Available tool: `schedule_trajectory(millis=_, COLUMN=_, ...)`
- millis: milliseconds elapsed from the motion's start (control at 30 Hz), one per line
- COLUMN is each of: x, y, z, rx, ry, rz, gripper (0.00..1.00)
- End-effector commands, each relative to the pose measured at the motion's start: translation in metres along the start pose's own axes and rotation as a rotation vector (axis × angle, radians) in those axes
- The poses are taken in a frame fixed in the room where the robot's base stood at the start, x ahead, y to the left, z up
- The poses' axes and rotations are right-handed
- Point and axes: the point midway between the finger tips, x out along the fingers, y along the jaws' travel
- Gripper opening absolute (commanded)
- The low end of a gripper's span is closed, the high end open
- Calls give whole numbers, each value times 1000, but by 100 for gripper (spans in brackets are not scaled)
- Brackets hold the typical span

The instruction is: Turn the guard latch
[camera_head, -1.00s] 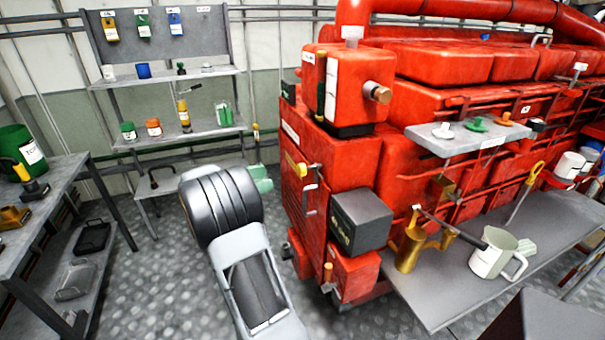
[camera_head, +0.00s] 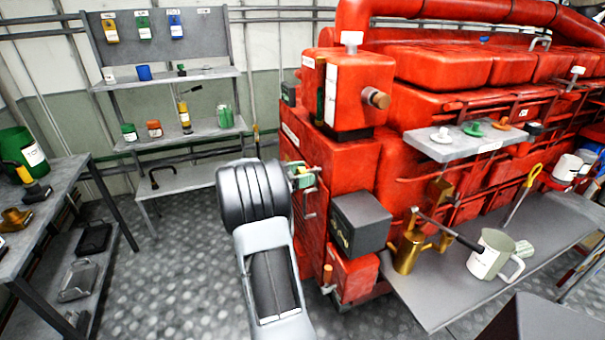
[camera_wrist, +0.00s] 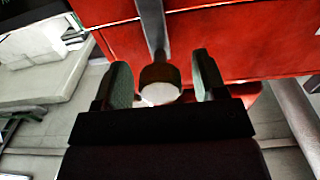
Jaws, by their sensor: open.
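In the wrist view, my gripper (camera_wrist: 162,68) is open, with one finger on each side of a grey bar (camera_wrist: 153,30) that ends in a dark round knob with a pale face (camera_wrist: 160,92). The knob lies between the fingers, with gaps visible on both sides. It looks like the latch handle.
The red engine (camera_head: 345,165) fills the right side, with a dark grey box (camera_head: 361,222) beside the latch. A bench (camera_head: 430,300) holds a brass can (camera_head: 408,252) and a pale jug (camera_head: 492,255). Shelves (camera_head: 185,138) stand behind. The floor (camera_head: 170,260) at left is clear.

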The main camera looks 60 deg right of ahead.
Motion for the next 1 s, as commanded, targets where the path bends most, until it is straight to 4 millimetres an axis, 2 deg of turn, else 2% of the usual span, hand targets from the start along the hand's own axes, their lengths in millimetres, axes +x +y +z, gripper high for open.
schedule_trajectory(millis=167, x=0, y=0, z=0, rx=0, ry=0, rz=0, gripper=65)
schedule_trajectory(millis=700, x=0, y=0, z=0, rx=0, ry=0, rz=1, gripper=16)
schedule_trajectory(millis=1000, x=0, y=0, z=2, rx=-53, ry=0, rz=1, gripper=16)
